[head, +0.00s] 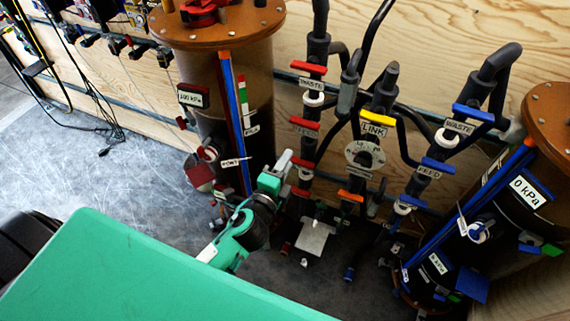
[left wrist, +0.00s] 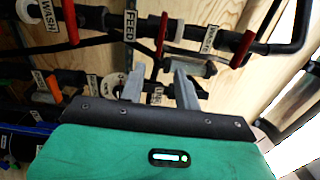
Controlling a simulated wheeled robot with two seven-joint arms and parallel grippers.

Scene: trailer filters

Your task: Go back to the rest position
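My left gripper (head: 285,172) reaches in toward the pipework in the head view, beside the lower part of the left filter column (head: 262,95). In the left wrist view its two grey fingers (left wrist: 160,84) stand apart, with pipes and a small label showing behind the gap. Nothing is seen held between them. Whether the fingers touch any pipe or valve I cannot tell. My right gripper is in neither view.
Dark pipes with red, yellow, orange and blue valve handles stand close ahead, including a yellow LINK handle (head: 374,124). A right column (head: 552,115) reads 0 kPa. A plywood wall (head: 440,20) is behind. Open floor (head: 130,180) lies to the left.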

